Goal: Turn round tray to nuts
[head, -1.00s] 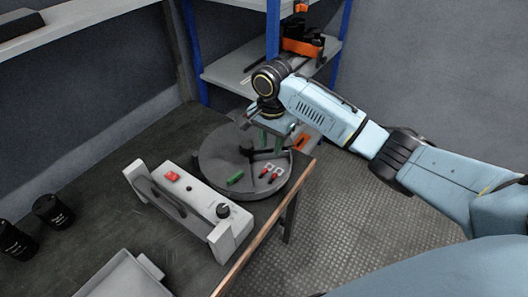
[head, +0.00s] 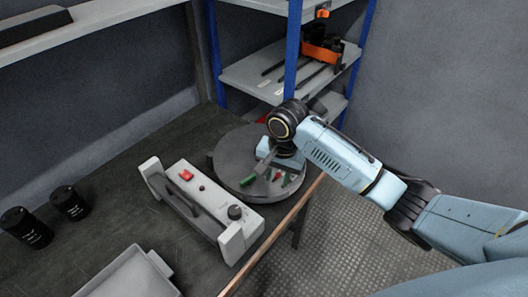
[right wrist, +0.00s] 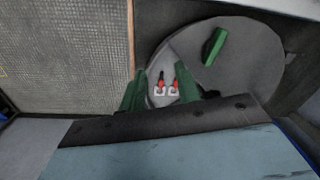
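The round grey tray (head: 232,152) lies flat near the right end of the workbench. The green block also shows in the right wrist view (right wrist: 214,46). I cannot make out any nuts for certain. My right gripper (head: 276,176) is low over the tray's right part, its fingers pointing down. My left gripper is not in view.
A grey box with a knob and handle (head: 238,238) stands close in front of the tray. Two black cylinders (head: 70,202) and a light tray (head: 128,276) are at the left. A blue-post shelf (head: 262,76) stands behind. The bench edge (head: 290,222) is at right.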

